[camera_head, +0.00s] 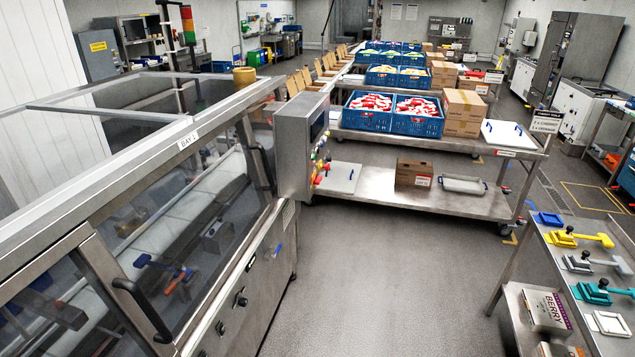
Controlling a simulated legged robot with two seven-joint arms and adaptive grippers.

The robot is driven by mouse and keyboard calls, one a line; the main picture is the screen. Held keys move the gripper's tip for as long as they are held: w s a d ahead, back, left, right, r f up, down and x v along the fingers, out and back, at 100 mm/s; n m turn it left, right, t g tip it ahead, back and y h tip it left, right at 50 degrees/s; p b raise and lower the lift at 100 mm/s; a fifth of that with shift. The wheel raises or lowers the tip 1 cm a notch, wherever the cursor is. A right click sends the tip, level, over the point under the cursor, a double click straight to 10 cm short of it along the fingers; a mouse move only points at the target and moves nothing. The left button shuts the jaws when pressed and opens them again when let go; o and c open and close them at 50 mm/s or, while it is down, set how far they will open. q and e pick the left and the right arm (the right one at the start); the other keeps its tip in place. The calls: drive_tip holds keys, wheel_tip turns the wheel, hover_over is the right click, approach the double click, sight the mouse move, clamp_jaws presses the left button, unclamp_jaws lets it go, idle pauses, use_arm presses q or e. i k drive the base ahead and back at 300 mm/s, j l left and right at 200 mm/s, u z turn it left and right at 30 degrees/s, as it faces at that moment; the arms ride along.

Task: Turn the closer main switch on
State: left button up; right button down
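The packing machine marked BAY 1 (120,165) fills the left side, with its glazed covers down. On its lower steel front are several dark rotary knobs. One larger black knob (240,299) sits toward the near end, and another dark knob (220,327) is just nearer. A blue handle-like part (278,250) is farther along. I cannot tell which knob is the main switch, nor its setting. A steel control box (302,150) with coloured buttons (320,160) stands at the machine's far end. Neither of my grippers shows.
A steel trolley (370,185) with blue crates (368,110) and cardboard boxes (463,110) stands ahead. A bench (560,240) with yellow, grey and teal tools is at the right. The grey floor (370,270) between machine and bench is clear. Black handles (140,305) stick out from the machine's covers.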

sight(318, 180)
drive_tip(key=i+l+u, duration=0.1)
drive_tip(key=i+l, duration=0.45)
drive_tip(key=l, duration=0.15)
drive_tip(key=i+l+u, duration=0.15)
drive_tip(key=l, duration=0.25)
drive_tip(key=i+l+u, duration=0.1)
drive_tip(key=i+l, duration=0.25)
